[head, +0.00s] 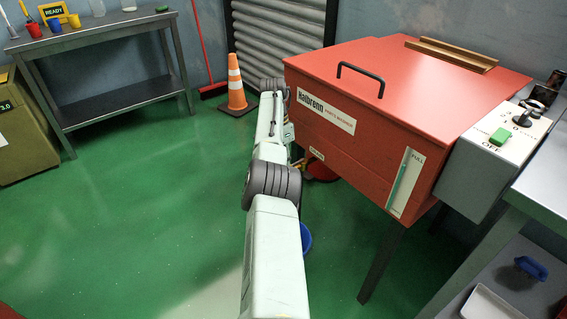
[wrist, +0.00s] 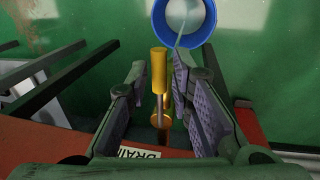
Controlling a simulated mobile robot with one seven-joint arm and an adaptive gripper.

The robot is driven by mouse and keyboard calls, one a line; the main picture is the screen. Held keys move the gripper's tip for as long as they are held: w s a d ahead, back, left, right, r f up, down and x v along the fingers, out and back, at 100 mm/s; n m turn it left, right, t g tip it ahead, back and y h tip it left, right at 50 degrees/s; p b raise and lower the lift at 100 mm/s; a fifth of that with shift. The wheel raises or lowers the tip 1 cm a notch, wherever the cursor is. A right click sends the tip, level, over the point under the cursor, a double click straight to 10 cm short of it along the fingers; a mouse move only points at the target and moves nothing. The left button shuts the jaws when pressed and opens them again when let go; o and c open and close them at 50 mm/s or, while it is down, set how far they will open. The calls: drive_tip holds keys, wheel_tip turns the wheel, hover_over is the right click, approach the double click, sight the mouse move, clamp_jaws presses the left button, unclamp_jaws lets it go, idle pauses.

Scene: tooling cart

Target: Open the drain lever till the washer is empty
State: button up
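The red parts washer (head: 380,90) has its lid shut. A sight gauge (head: 404,183) on its front shows a teal column under the word FULL. In the wrist view, a yellow-gripped lever (wrist: 159,72) on a brass valve (wrist: 157,121) sits beside the DRAIN label (wrist: 140,153). The lever points away from the washer wall. My gripper (wrist: 160,66) is open, with a finger on each side of the lever and gaps showing. A thin pale streak, apparently a stream, reaches into the blue bucket (wrist: 211,25). My arm hides the lever and gripper in the head view.
The blue bucket (head: 306,240) also shows partly behind my arm. A control box (head: 500,150) with a green switch is on the washer's right side. A traffic cone (head: 236,85) stands behind. A metal bench (head: 95,40) is at left. Green floor at left is clear.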

wheel_tip(320, 180, up, 10)
idle(0.7)
